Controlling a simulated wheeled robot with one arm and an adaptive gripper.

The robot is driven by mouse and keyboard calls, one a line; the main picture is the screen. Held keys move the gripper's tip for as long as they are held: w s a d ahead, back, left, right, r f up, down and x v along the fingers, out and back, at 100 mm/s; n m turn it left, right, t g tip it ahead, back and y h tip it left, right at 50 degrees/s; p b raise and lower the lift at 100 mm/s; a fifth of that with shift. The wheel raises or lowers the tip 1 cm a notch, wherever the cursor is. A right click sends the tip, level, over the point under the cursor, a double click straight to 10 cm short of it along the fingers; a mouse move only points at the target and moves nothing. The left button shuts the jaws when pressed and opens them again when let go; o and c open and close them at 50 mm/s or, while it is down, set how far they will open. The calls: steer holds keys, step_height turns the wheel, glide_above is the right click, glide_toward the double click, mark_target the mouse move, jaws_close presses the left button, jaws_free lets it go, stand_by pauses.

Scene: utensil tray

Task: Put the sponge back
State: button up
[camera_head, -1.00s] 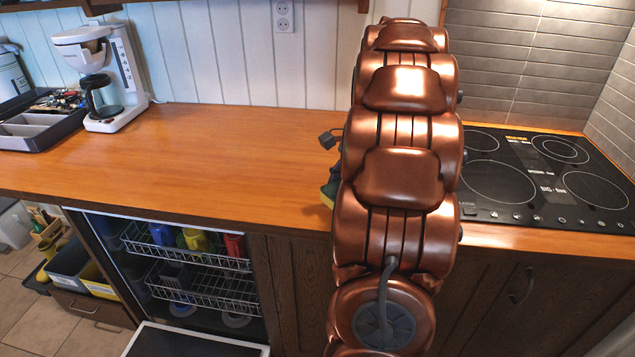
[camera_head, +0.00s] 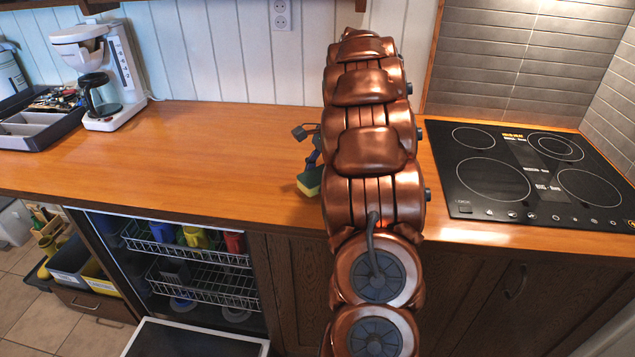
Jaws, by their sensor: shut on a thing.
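The sponge (camera_head: 309,182), yellow with a green side, shows just left of my copper arm, near the front of the wooden counter. My gripper (camera_head: 314,162) is dark and mostly hidden behind my arm; only a part of it shows above the sponge. It is shut on the sponge. The right part of the sponge is hidden by my arm. I cannot tell whether the sponge touches the counter or hangs just above it.
The wooden counter (camera_head: 215,145) is clear to the left. A grey utensil tray (camera_head: 45,138) and a white coffee maker (camera_head: 122,65) stand at the far left. A black cooktop (camera_head: 480,180) is at the right. Below, an open dishwasher (camera_head: 190,262) holds colored cups.

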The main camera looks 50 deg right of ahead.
steer(key=shift+f, duration=1)
steer(key=shift+f, duration=0.15)
steer(key=o, duration=1.1)
steer(key=b+v, duration=0.1)
steer(key=v, duration=0.8)
steer(key=shift+d+r, duration=0.1)
steer(key=shift+r, duration=0.25)
steer(key=shift+d+r+p, duration=0.1)
steer(key=shift+r+p, duration=0.45)
steer(key=shift+r, duration=0.1)
steer(key=shift+s+d+r+p, duration=0.1)
steer(key=shift+d+r+p, duration=0.25)
steer(key=shift+r+p, duration=0.2)
